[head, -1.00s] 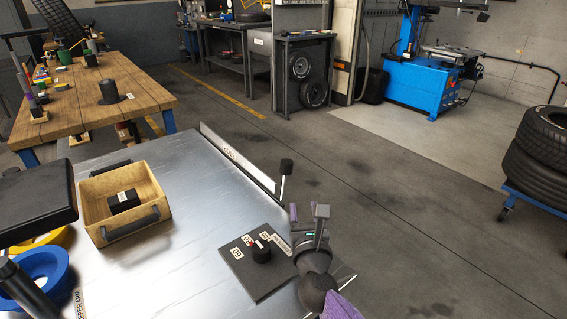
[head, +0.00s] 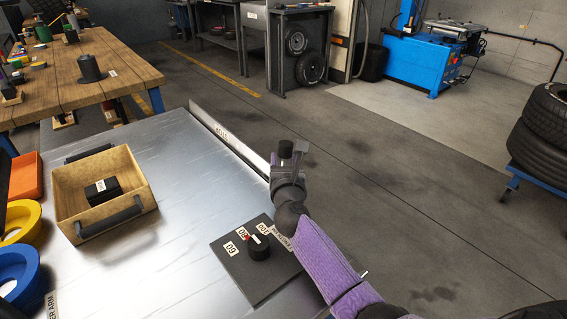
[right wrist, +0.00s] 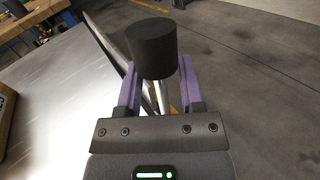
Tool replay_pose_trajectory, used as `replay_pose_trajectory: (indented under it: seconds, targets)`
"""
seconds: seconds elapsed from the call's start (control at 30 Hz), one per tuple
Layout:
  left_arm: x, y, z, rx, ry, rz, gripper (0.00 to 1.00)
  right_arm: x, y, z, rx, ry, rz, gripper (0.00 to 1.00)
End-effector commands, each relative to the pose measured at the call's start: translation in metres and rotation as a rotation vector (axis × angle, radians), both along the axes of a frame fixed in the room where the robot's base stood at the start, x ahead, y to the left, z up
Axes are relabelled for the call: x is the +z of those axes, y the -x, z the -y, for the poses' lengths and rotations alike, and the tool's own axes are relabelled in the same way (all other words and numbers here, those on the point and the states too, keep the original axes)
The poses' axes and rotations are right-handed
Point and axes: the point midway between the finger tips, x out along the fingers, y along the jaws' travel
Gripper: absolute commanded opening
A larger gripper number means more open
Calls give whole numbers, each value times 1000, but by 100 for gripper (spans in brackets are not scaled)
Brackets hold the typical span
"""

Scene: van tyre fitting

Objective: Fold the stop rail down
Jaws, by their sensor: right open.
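The stop rail (head: 228,138) is a long pale metal strip with a label, standing upright along the far right edge of the metal table. A lever with a black cylindrical knob (head: 286,147) is at its near end. My right gripper (head: 287,158) is at this lever. In the right wrist view, the knob (right wrist: 152,48) is beyond the open purple fingers (right wrist: 158,82), and the lever's metal shaft (right wrist: 154,95) is between them. I cannot tell whether either finger touches the shaft. My left gripper is out of view.
A black control plate with a knob (head: 258,250) lies on the metal table (head: 180,210) below my right arm. A wooden box (head: 68,200) with a dark block inside stands to the left, beside coloured rings. Open floor is right of the table.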

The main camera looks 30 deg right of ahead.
Motion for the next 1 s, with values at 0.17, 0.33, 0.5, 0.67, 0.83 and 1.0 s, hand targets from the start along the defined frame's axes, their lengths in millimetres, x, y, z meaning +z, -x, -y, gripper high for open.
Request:
replay_pose_trajectory:
  seconds: [0.17,0.33,0.5,0.67,0.83,1.0]
  targets:
    - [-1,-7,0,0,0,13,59,0,0,0,0,0,0,38]
    - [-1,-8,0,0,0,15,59,0,0,0,0,1,0,2]
    - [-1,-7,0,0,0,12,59,0,0,0,0,1,0,0]
    - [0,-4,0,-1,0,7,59,0,0,0,1,1,0,0]
    - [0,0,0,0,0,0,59,0,0,0,1,0,-1,0]
    - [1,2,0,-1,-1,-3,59,0,0,0,1,0,-1,0]
